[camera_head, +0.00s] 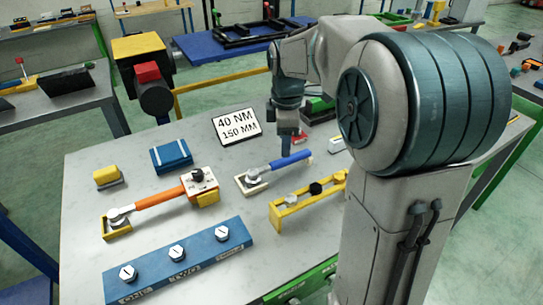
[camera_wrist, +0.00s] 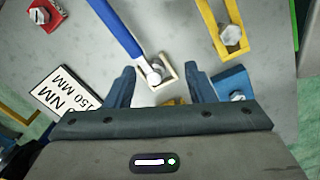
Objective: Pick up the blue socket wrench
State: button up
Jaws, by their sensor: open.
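The blue socket wrench (camera_head: 290,160) lies on the grey table, its silver head in a small cream frame. In the wrist view its blue handle (camera_wrist: 117,28) runs to the top left, and its head shows between my fingers in the picture. My gripper (camera_wrist: 162,86) is open and empty, its two dark fingers apart. In the head view my gripper (camera_head: 286,143) points down close above or behind the wrench's handle; the exact gap cannot be told.
An orange-handled wrench (camera_head: 158,198), a yellow frame (camera_head: 290,212) and a blue block with bolts (camera_head: 205,258) lie nearer. A sign reading "40 NM 150 MM" (camera_head: 237,126) stands behind, left of my gripper. A blue box (camera_head: 171,157) and yellow block (camera_head: 107,177) are left.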

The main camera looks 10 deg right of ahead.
aim_at(279, 161)
jog(key=w+f+n, duration=0.1)
jog(key=w+n, duration=0.4)
jog(key=w, duration=0.1)
jog(key=shift+n+g, duration=0.3)
jog(key=shift+g, duration=0.1)
jog(key=f, duration=0.5)
jog(key=f+p, duration=0.1)
jog(key=f, duration=0.2)
jog(key=shift+w+f, duration=0.25)
jog(key=shift+f, duration=0.1)
jog(key=shift+w+d+f+p, duration=0.15)
jog(key=shift+f+p, duration=0.45)
jog(key=shift+f, duration=2.1)
jog(key=shift+w, duration=0.1)
grip_shut()
